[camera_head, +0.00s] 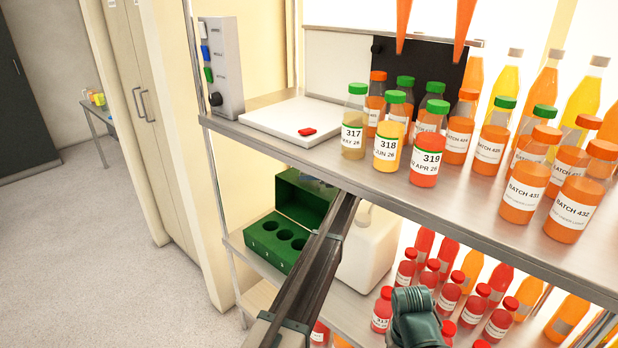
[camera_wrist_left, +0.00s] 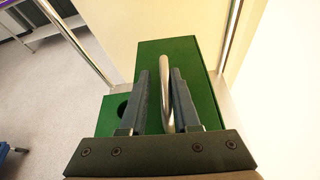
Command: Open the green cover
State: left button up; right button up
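A green box (camera_head: 262,241) with a row of round holes sits on the lower shelf. A taller green part, apparently the cover (camera_head: 302,194), rises behind the holes. In the left wrist view the green cover (camera_wrist_left: 190,52) fills the middle, with one dark hole beside it at left. A metal handle (camera_wrist_left: 166,85) stands on it. My left gripper (camera_wrist_left: 158,78) has its fingers on both sides of the handle; the handle is close to the right finger, with a gap to the left one. In the head view its fingertips are largely hidden by the upper shelf.
The upper shelf (camera_head: 455,215) passes above the box and carries bottles, including a bottle labelled 317 (camera_head: 354,140), and a white plate (camera_head: 270,120). A white jug (camera_head: 367,250) stands right of the box. Red bottles crowd the lower shelf at right. Shelf posts stand close by.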

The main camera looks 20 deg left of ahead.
pick_arm(q)
jog(key=shift+o, duration=0.8)
jog(key=p+v, duration=0.5)
jog(key=v, duration=0.8)
jog(key=shift+d+r, duration=0.1)
jog(key=shift+d, duration=0.15)
jog(key=shift+s+d, duration=0.1)
jog(key=shift+d, duration=0.05)
